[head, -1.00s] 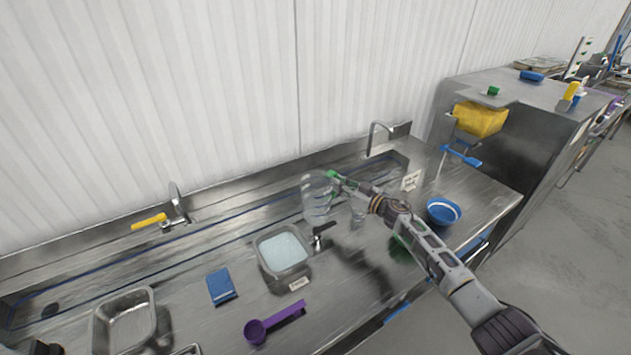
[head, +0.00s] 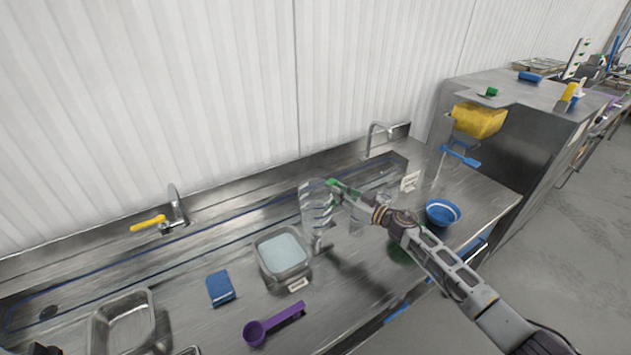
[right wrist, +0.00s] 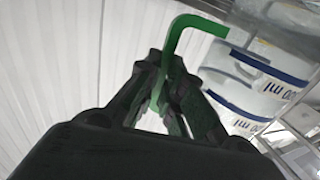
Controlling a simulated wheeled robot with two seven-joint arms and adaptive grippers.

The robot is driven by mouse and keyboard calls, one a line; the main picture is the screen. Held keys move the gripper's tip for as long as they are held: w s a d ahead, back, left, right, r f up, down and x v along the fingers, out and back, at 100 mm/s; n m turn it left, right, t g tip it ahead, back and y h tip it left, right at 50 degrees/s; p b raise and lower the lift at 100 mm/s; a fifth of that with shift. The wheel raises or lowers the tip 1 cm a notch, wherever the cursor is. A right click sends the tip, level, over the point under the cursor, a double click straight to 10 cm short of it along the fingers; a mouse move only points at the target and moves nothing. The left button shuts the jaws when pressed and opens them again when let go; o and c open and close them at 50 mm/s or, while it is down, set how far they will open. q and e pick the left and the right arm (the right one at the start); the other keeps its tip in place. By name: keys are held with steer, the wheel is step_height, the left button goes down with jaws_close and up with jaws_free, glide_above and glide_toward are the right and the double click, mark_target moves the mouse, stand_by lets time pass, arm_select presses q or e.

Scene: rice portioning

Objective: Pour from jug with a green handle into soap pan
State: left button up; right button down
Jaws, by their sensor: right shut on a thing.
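My right gripper (head: 340,190) is shut on the green handle (head: 331,183) of a clear jug (head: 314,206). The jug hangs above the counter, just behind and right of the soap pan, and looks tilted. The soap pan (head: 262,262) is a square metal pan with pale bluish liquid in it, and a small label card stands at its front. In the right wrist view the green handle (right wrist: 185,62) runs between the dark fingers, and part of the clear jug (right wrist: 262,82) with blue markings shows at right. My left gripper is not clearly seen.
A blue sponge (head: 220,288) and a purple scoop (head: 274,324) lie near the pan. An empty metal pan (head: 122,322) is at front left. A blue bowl (head: 442,213) stands right of my arm. A tap (head: 376,138) and the wall are behind.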

steer(key=s+r, duration=0.1)
steer(key=s, duration=0.5)
steer(key=shift+s+r, duration=0.2)
steer(key=shift+r, duration=0.15)
stand_by(0.5)
steer(key=shift+d, duration=0.1)
